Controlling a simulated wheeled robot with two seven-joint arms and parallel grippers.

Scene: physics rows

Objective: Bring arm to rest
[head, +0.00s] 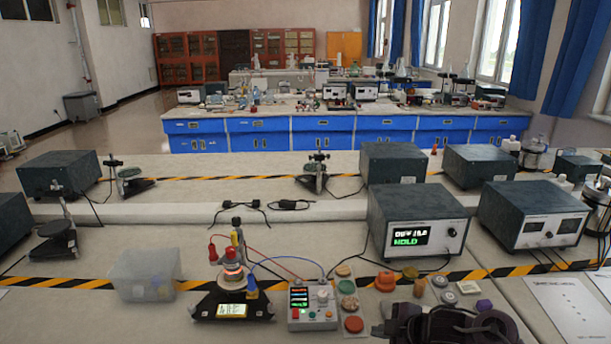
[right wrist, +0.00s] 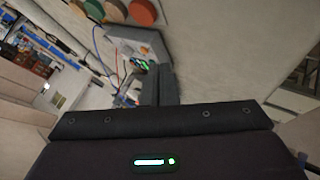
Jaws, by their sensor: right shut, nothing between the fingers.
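My right gripper (head: 404,322) shows at the bottom edge of the head view, right of centre, in front of the bench things. In the right wrist view its dark fingers (right wrist: 158,86) are together with nothing between them. The lower part of the arm is cut off by the frame. My left gripper is in neither view.
Left of the gripper are a small control box (head: 313,306), several coloured discs and a black stand (head: 234,302) with a lit display. A clear bin (head: 145,274) stands further left. A meter reading HOLD (head: 418,222) stands behind. A paper sheet (head: 570,308) lies to the right.

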